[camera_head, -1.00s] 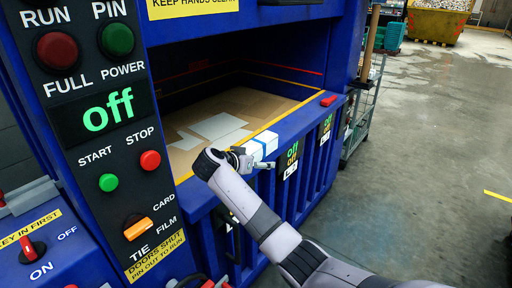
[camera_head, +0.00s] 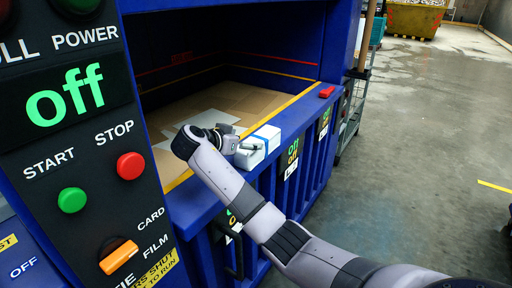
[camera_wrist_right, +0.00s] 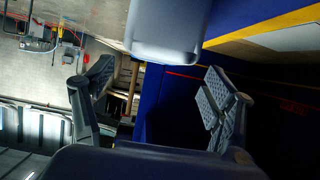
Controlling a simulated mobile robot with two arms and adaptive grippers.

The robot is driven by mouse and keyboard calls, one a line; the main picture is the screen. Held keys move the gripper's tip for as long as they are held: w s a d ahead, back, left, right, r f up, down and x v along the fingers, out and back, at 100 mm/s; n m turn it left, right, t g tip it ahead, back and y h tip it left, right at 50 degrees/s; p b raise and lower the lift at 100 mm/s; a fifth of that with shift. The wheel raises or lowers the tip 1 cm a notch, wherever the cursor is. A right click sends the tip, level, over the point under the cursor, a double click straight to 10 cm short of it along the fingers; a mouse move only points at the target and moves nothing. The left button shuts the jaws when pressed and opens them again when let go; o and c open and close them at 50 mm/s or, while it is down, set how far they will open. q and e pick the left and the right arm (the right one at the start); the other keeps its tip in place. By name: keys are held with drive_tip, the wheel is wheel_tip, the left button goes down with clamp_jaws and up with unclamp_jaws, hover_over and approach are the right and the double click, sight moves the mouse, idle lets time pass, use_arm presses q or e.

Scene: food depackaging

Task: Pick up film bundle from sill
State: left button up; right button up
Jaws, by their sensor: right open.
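The film bundle (camera_head: 266,137), a white block with a blue band, lies on the blue sill (camera_head: 292,112) at the front of the baler opening. My right gripper (camera_head: 248,150) is at its left end in the head view and hides part of it. Whether they touch cannot be told. In the right wrist view the two fingers of my right gripper (camera_wrist_right: 160,75) stand wide apart. A pale block, seemingly the film bundle (camera_wrist_right: 165,32), shows at the top of that view, beyond the fingertips. My left gripper is out of view.
A control panel (camera_head: 75,150) with buttons and an orange switch stands close on the left. Flattened cardboard (camera_head: 190,105) lies in the chamber behind the sill. The floor on the right is open.

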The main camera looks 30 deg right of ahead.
sight(256, 139)
drive_tip(key=d, duration=0.1)
drive_tip(key=d+p, duration=0.1)
drive_tip(key=d, duration=0.1)
drive_tip(key=shift+w+d+f, duration=0.25)
drive_tip(key=shift+f, duration=0.05)
drive_tip(key=shift+p+x, duration=0.35)
drive_tip(key=shift+x, duration=0.9)
drive_tip(key=shift+w+a+f, duration=0.1)
drive_tip(key=shift+a+f, duration=0.05)
drive_tip(key=shift+a, duration=0.05)
drive_tip(key=shift+c, duration=0.5)
drive_tip(key=c, duration=1.2)
